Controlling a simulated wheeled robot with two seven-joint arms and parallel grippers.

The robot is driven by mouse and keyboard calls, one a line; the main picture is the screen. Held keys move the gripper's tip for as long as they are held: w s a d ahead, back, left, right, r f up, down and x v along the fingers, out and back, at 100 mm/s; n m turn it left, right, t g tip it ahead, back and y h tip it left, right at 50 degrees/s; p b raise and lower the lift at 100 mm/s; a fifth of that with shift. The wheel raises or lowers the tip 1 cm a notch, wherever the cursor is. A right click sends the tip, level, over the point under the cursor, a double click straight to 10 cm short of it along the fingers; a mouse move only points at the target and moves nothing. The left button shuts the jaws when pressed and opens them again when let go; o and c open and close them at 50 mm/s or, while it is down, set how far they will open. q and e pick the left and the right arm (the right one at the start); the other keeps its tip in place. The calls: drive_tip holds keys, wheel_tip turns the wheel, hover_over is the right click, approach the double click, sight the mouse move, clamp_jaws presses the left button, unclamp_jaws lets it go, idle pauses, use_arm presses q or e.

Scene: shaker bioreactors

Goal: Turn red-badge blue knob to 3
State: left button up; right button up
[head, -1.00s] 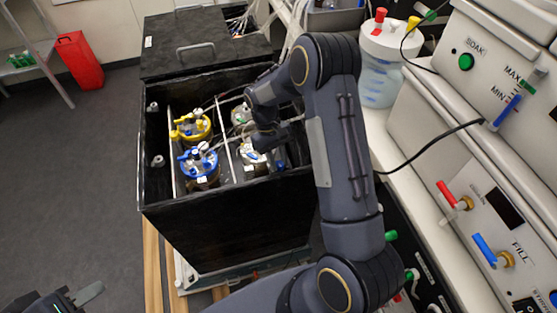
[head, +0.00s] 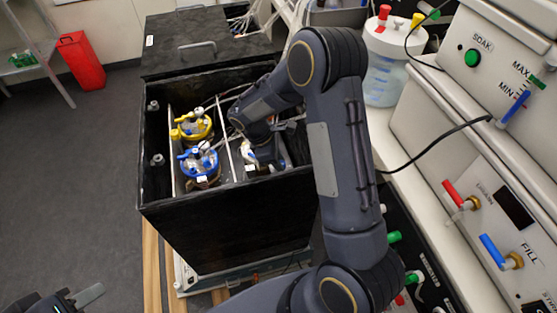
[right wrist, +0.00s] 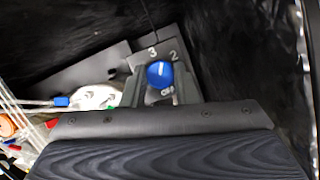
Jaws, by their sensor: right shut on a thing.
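In the right wrist view a blue knob (right wrist: 158,75) sits on a dark panel marked 3, 2 and OFF. Its white mark points up, toward the side with the 3 and 2; the exact setting is hard to read. My right gripper (right wrist: 160,84) is at the knob and shut on it, its fingers on either side. In the head view my right gripper (head: 255,132) is down inside the black box (head: 225,225), partly hidden by my arm. A red badge is not clear to me. My left gripper (head: 72,299) is at the lower left, mostly cut off and away from the box.
A yellow-topped vessel (head: 193,124) and a blue-topped vessel (head: 199,163) stand in the box's left part. Thin rails and tubes run beside my right gripper. A console with red (head: 455,194) and blue (head: 494,250) levers stands at right.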

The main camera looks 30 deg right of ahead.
drive_tip(key=n+t, duration=0.1)
drive_tip(key=n, duration=0.2)
drive_tip(key=n+t, duration=0.1)
drive_tip(key=n, duration=0.1)
drive_tip(key=shift+s+n+h+b, duration=0.15)
drive_tip(key=shift+n+h+b, duration=0.15)
drive_tip(key=shift+n+b, duration=0.1)
idle(0.4)
drive_tip(key=o, duration=1)
drive_tip(key=shift+a+r, duration=0.1)
drive_tip(key=v, duration=0.7)
drive_tip(key=shift+s+a+r, duration=0.1)
drive_tip(key=shift+r, duration=0.2)
